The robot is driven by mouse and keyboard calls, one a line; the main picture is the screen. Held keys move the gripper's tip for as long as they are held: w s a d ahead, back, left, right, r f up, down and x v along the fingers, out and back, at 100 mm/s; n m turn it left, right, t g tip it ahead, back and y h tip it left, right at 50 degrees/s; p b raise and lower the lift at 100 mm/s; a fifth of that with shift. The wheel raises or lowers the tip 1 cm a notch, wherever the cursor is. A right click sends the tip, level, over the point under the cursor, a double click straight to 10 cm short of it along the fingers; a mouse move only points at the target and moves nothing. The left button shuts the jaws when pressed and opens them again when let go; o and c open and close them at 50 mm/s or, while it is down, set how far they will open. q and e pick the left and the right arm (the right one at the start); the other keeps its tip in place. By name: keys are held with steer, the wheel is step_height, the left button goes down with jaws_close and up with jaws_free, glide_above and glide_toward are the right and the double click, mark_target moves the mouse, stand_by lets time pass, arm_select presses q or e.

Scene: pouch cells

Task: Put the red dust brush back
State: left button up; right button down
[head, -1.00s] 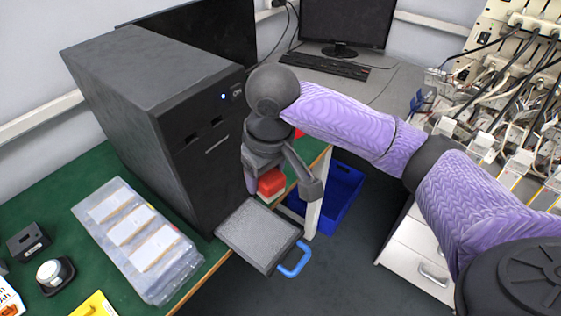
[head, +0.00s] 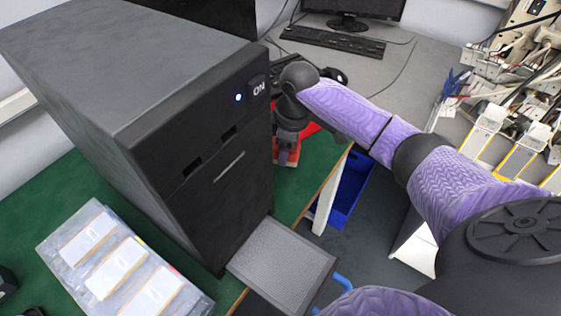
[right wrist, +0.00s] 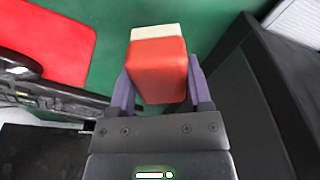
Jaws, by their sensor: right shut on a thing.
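The red dust brush (right wrist: 158,72), a red block with a pale bristle edge, is between the two fingers of my right gripper (right wrist: 160,88) in the right wrist view. The gripper is shut on it, above the green bench top. In the head view my right gripper (head: 286,150) is just right of the black cabinet, partly hidden by its own wrist, with a bit of the brush (head: 293,157) showing. A red mat (head: 309,128) lies behind it on the bench, also at the upper left in the right wrist view (right wrist: 50,42). My left gripper is not in view.
The black cabinet (head: 225,190) with a lit ON light stands close left of the gripper. Its grey tray (head: 283,262) sticks out in front. A blue bin (head: 350,188) is below the bench edge. A keyboard (head: 333,40) and cables lie behind.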

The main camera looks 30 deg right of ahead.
mark_target(285, 174)
step_height(285, 174, down, 6)
steer(key=shift+r+b, duration=0.1)
steer(key=shift+b, duration=0.95)
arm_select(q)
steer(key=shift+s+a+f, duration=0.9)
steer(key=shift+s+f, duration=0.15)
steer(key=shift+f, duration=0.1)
arm_select(e)
steer(key=shift+r, duration=0.15)
steer(key=shift+c, duration=1.6)
jaws_free()
steer(key=o, duration=0.3)
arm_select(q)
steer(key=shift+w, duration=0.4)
